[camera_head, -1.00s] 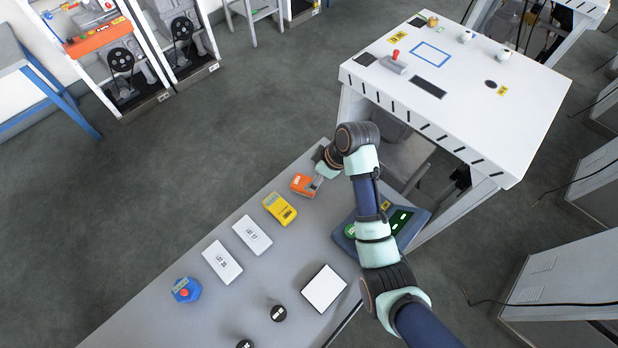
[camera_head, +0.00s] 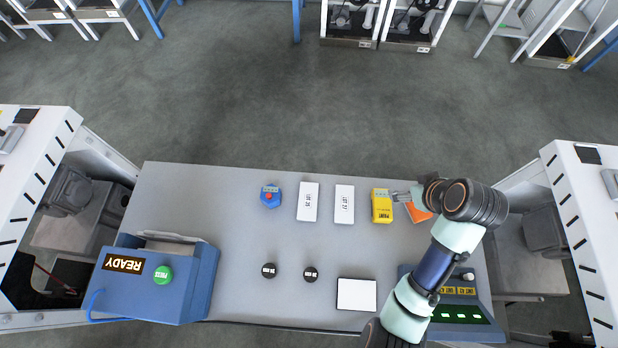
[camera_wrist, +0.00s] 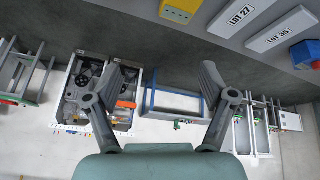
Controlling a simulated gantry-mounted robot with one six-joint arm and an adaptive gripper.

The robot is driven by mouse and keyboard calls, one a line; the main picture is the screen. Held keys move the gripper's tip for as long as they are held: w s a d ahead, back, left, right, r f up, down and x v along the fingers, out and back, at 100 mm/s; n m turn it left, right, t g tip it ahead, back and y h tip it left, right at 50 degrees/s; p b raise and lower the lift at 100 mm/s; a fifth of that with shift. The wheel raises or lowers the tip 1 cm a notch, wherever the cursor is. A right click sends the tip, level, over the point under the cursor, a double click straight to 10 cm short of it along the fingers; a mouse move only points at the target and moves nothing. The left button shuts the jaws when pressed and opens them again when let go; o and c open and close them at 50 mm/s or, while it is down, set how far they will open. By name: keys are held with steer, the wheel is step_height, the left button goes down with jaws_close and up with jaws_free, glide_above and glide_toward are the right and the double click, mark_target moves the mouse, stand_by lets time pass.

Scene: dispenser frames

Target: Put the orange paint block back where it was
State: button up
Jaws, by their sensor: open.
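The orange paint block (camera_head: 420,214) lies on the grey table, right of the yellow paint block (camera_head: 382,206). My wrist partly covers the orange block in the head view. My gripper (camera_head: 398,196) points left and appears between the two blocks in that view; its height above the table is hard to tell. In the wrist view my gripper (camera_wrist: 162,75) shows two fingers spread apart with nothing between them. The yellow block also shows at the top of the wrist view (camera_wrist: 180,10). I cannot make out the orange block there.
Two white lot blocks (camera_head: 308,202) (camera_head: 344,204) and a blue button box (camera_head: 270,196) continue the row leftward. Two black knobs (camera_head: 269,270) (camera_head: 311,274), a white pad (camera_head: 357,294), a blue READY box (camera_head: 160,285) and a blue panel (camera_head: 465,318) stand nearer. The table's middle is clear.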

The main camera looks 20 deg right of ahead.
steer(key=w+a+r+t, duration=0.25)
steer(key=w+a, duration=0.35)
steer(key=a, duration=0.4)
steer(key=a+r+t, duration=0.1)
steer(key=a+r, duration=0.2)
steer(key=a, duration=0.4)
steer(key=a+r+t+y, duration=0.1)
steer(key=a+r, duration=0.3)
steer(key=a, duration=0.4)
steer(key=a+r+t, duration=0.2)
steer(key=a+r, duration=0.2)
steer(key=a, duration=0.4)
steer(key=shift+s+r+t, duration=0.15)
steer(key=shift+s+t, duration=0.1)
steer(key=shift+t, duration=0.1)
steer(key=shift+a, duration=0.1)
step_height(320, 180, up, 20)
steer(key=p, duration=2)
